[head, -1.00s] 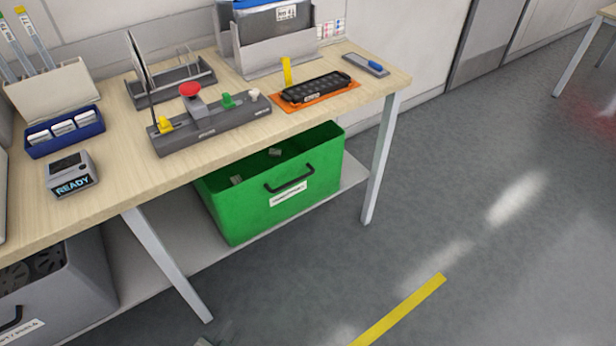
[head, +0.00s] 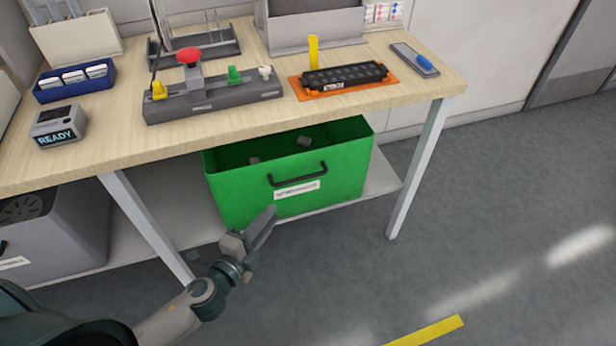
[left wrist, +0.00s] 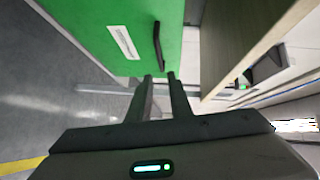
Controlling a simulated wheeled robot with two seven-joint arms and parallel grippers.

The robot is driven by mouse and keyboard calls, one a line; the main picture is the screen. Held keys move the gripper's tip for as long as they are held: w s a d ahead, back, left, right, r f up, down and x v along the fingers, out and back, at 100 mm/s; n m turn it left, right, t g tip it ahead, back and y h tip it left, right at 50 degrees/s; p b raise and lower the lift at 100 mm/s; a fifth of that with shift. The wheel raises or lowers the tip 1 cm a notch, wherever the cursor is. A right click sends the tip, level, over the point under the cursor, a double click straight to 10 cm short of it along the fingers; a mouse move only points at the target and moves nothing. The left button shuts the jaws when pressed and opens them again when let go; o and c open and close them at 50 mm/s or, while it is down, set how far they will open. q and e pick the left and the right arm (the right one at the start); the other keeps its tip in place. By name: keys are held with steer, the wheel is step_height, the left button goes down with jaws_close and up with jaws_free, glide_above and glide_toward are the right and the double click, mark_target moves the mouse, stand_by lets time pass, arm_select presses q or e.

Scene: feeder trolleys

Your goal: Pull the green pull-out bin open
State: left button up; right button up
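The green pull-out bin (head: 340,180) sits on the lower shelf under the table, its front facing me. It has a black bar handle (head: 298,176) and a white label. A few small grey pieces lie inside. My left gripper (head: 270,218) is in front of and below the handle, apart from it. In the left wrist view the two fingers (left wrist: 159,80) are spread with an empty gap, and the handle (left wrist: 157,46) on the green front (left wrist: 90,25) lies just beyond the tips. My right gripper is not in view.
The wooden tabletop (head: 120,149) overhangs the bin and carries a control box with a red button (head: 215,98), an orange tray (head: 345,84) and a READY device (head: 58,126). Table legs (head: 418,168) flank the bin. A grey bin (head: 65,235) is at left. Floor in front is clear.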

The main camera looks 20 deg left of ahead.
mark_target(301, 177)
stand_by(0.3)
